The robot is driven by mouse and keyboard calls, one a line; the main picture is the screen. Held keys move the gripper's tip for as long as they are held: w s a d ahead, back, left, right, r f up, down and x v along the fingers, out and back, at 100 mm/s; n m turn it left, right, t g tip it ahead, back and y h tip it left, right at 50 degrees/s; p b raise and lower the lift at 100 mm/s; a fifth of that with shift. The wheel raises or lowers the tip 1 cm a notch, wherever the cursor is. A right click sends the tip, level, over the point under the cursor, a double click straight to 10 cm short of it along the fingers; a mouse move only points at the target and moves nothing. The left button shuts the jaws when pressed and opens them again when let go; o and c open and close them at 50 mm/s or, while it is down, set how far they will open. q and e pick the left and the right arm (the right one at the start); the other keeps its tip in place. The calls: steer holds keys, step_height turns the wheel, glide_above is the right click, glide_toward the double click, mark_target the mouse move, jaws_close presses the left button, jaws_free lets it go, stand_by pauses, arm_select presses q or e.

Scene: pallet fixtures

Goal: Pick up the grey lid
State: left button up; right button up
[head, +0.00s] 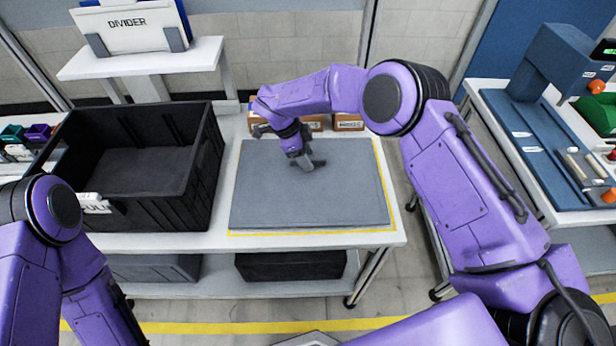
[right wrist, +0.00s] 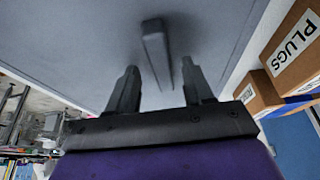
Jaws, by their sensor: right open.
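The grey lid (head: 265,200) is a large flat panel lying on the white table inside a yellow outline. My right gripper (head: 303,163) is over the lid's upper middle, pointing down at it. In the right wrist view the lid (right wrist: 85,45) fills the upper picture, and a raised grey bar handle (right wrist: 154,38) stands out from it. The open fingers of my right gripper (right wrist: 160,72) lie one on each side of the handle, with gaps visible on both sides. My left gripper is not seen; only my left arm shows at lower left.
A black crate (head: 213,165) stands left of the lid. Small labelled boxes (head: 349,122) sit behind the lid, including one marked PLUGS (right wrist: 293,48). A white stand (head: 205,55) with a DIVIDER holder is at the back left. A blue fixture (head: 530,130) is on the right table.

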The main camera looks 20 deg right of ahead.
steer(key=shift+w+f, duration=0.2)
steer(key=shift+f, duration=0.1)
steer(key=shift+c, duration=0.6)
steer(key=shift+r, duration=0.1)
jaws_close()
